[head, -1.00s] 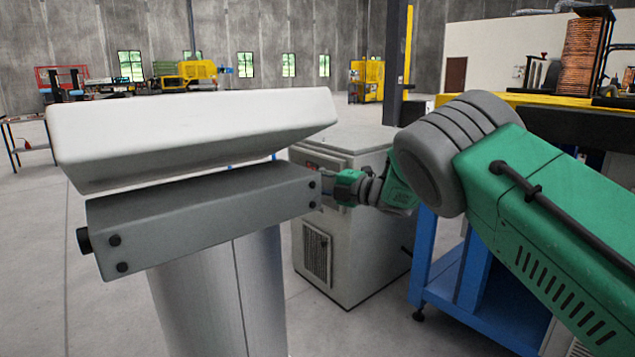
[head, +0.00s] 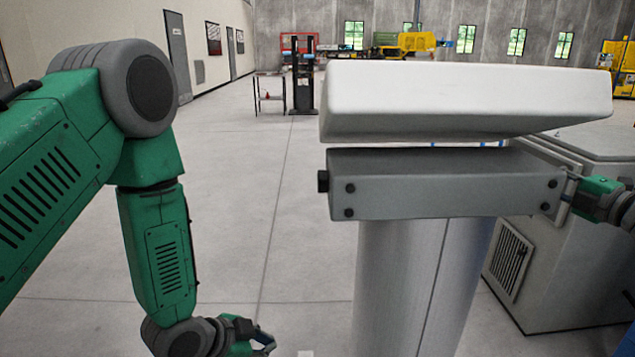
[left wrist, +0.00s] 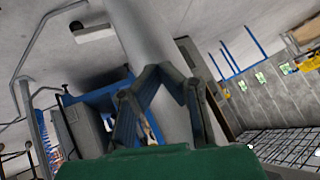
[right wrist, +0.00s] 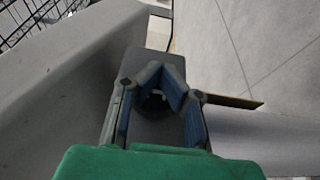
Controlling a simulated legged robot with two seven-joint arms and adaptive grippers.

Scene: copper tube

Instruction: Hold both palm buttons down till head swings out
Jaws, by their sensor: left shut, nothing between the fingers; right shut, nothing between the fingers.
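A grey control box (head: 440,182) sits on a pale column (head: 420,290) under a white slanted hood (head: 460,100). A black palm button (head: 323,181) sticks out of its left end. The right-end button is hidden in the head view. My left gripper (head: 267,345) is shut and empty, low and to the left of the column, well below the left button. In the left wrist view its fingertips (left wrist: 160,72) show against the column, apart from any button. My right gripper (head: 572,187) is shut at the box's right end; its fingertips (right wrist: 160,66) show against the grey end face. Contact cannot be told.
A pale cabinet (head: 570,250) with a vent stands right behind the box, close to my right arm. Open floor (head: 240,200) lies left of the column. A small table (head: 270,92) and yellow machines (head: 405,43) are far back.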

